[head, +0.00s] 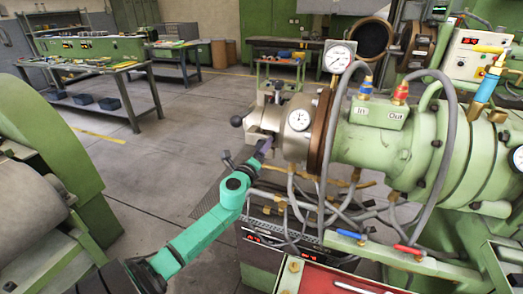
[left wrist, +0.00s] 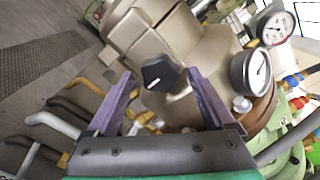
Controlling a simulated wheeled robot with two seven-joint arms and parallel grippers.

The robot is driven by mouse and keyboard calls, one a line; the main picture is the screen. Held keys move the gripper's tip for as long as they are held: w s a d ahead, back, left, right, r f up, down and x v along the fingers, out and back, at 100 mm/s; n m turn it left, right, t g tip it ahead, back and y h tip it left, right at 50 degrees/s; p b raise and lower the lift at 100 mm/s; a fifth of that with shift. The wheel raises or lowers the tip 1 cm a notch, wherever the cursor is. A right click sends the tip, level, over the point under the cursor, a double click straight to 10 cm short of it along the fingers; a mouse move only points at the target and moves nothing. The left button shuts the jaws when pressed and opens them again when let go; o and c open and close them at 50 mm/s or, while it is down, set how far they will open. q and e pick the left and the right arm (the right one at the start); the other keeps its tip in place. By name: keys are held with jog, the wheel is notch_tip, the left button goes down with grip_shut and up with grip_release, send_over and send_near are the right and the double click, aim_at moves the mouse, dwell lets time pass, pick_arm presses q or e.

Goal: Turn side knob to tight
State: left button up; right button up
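The side knob (left wrist: 160,73) is black with a white pointer mark, on the side of the metal extruder head (left wrist: 188,42). My left gripper (left wrist: 160,76) has two purple fingers spread apart, one on each side of the knob in the left wrist view. Clear gaps show between the fingers and the knob; I cannot tell how deep the tips reach. In the head view the left gripper (head: 265,148) is at the near side of the extruder head (head: 297,122). The knob cannot be made out there. My right gripper is not in view.
Pressure gauges (head: 338,59) and (head: 300,119) sit close to the head. Grey hoses (head: 328,150) and brass fittings hang below. A green extruder barrel (head: 378,150) extends right. Open floor (head: 150,165) lies to the left, with workbenches (head: 100,75) behind.

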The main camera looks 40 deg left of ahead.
pick_arm(q)
jog(key=b+v, duration=0.2)
jog(key=v, duration=1.2)
jog(key=shift+s+d, duration=0.2)
jog(key=shift+s, duration=0.1)
